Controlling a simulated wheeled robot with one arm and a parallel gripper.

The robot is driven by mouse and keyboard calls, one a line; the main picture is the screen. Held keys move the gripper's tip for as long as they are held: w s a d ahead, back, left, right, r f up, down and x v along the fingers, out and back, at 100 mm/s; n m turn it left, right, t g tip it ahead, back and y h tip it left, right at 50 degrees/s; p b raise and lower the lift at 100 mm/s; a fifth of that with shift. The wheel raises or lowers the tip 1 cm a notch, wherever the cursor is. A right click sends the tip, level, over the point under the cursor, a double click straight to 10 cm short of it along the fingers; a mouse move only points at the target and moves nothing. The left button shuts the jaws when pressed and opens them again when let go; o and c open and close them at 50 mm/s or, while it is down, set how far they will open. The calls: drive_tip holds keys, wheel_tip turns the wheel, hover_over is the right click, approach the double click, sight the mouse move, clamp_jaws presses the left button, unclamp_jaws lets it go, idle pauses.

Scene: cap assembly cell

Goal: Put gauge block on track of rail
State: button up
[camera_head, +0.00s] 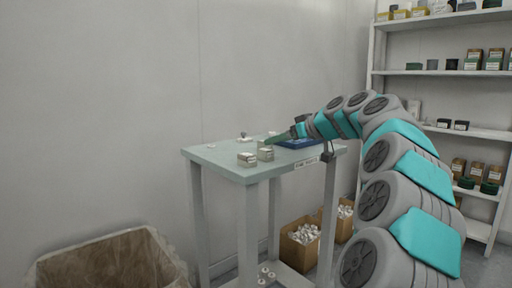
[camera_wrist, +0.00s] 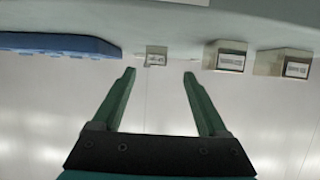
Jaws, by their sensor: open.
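Two small metallic blocks with printed labels stand near the front edge of the table in the head view, the left block (camera_head: 247,159) and the right block (camera_head: 265,153). In the wrist view, which looks upside down, two labelled blocks (camera_wrist: 225,56) (camera_wrist: 283,63) and a smaller labelled piece (camera_wrist: 156,56) show. I cannot tell which is the gauge block. A blue tray-like part (camera_head: 298,143) lies under my wrist, also at the left of the wrist view (camera_wrist: 60,43). No rail track is clearly recognisable. My gripper (camera_wrist: 160,75) is open and empty, its green fingers (camera_head: 273,140) low above the table.
The grey-green table (camera_head: 215,160) carries a few small parts at the back (camera_head: 243,137). A lined bin (camera_head: 110,262) stands at lower left. Cardboard boxes of white parts (camera_head: 300,243) sit behind the table legs. A stocked shelf (camera_head: 440,73) stands at right; a wall closes the back.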

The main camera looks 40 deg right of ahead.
drive_tip(key=x, duration=0.6)
drive_tip(key=shift+w+d+p, duration=0.3)
drive_tip(key=shift+w+d, duration=0.05)
clamp_jaws()
idle(0.3)
